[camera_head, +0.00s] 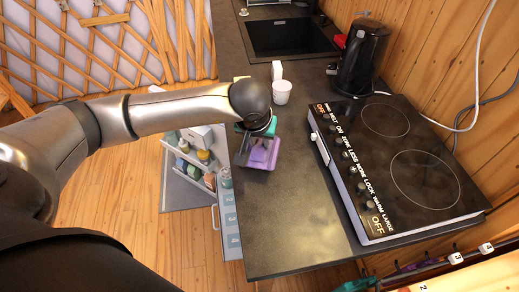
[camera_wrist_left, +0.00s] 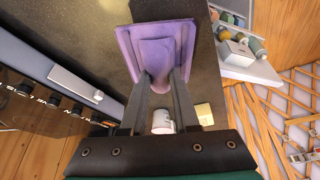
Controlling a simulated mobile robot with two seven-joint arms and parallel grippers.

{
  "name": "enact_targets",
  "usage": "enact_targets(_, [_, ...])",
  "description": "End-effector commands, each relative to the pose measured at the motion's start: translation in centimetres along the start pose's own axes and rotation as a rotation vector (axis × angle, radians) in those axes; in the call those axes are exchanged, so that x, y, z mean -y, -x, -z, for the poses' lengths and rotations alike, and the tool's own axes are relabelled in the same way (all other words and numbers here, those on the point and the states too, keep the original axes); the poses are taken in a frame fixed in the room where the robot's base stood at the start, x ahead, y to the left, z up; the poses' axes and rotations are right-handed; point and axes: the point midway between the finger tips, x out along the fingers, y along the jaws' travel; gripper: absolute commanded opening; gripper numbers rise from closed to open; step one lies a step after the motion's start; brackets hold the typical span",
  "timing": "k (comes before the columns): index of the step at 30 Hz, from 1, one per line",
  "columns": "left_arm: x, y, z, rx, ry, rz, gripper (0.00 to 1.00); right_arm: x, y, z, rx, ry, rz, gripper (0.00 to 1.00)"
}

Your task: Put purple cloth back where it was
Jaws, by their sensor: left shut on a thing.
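The purple cloth (camera_head: 260,154) is by the left edge of the dark countertop (camera_head: 285,215). In the left wrist view the cloth (camera_wrist_left: 128,45) looks like a flat square with a lighter purple part bunched up in its middle. My left gripper (camera_head: 259,135) is above it, pointing down. In the left wrist view the fingers of my left gripper (camera_wrist_left: 160,85) are closed on the bunched part. I cannot tell whether the cloth's underside touches the counter. My right gripper is not in view.
A black stove (camera_head: 395,165) is right of the cloth. The near counter is clear.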

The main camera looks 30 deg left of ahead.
Motion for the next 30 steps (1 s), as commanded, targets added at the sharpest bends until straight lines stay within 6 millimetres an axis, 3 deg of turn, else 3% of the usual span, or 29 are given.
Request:
enact_targets(7, [0.0, -3.3, -1.5, 0.004, -0.001, 0.001, 0.0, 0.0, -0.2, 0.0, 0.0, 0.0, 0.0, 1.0])
enact_targets(18, [0.0, -3.7, -1.6, 0.001, -0.001, 0.001, 0.0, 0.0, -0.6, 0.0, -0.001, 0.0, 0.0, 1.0])
enact_targets(19, [0.0, -3.7, -1.6, 0.001, -0.001, 0.001, 0.3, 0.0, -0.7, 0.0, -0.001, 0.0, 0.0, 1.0])
enact_targets(27, [0.0, -3.6, -1.6, 0.001, -0.001, 0.001, 0.59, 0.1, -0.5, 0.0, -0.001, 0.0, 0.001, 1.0])
enact_targets(30, [0.0, -3.6, -1.6, 0.002, -0.001, 0.001, 0.59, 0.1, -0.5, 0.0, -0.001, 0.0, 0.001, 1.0])
